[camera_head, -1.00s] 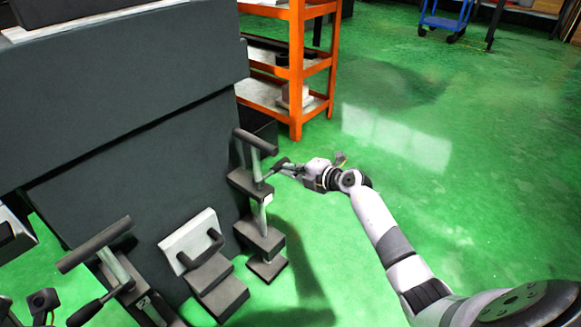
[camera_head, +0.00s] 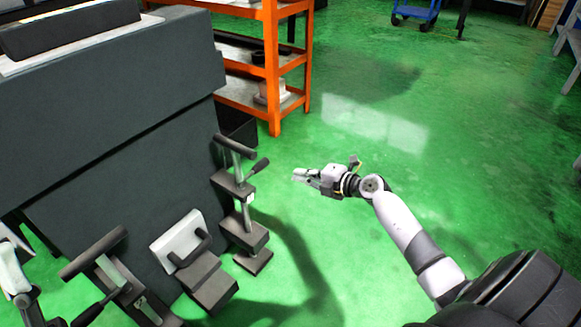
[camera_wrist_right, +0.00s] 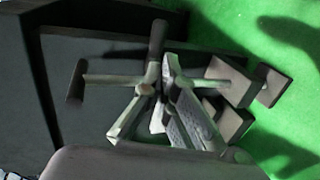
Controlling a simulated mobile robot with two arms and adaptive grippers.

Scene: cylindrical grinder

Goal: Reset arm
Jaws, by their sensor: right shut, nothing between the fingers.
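My right gripper (camera_head: 297,176) is shut and empty. It is above the green floor, to the right of a dark lever stand (camera_head: 241,200) and apart from it. The stand has a crossbar on top and a lever with a black grip (camera_head: 260,166) on its side. In the right wrist view, the gripper's fingers fill the middle, with the stand's black-ended bars (camera_wrist_right: 158,40) behind them. My left gripper does not show clearly in any view.
A large dark machine body (camera_head: 110,120) fills the left. A white plate with a dark handle (camera_head: 180,238) and another lever stand (camera_head: 95,252) are along its front. An orange shelf (camera_head: 272,70) stands behind. The green floor (camera_head: 450,170) on the right is mostly clear.

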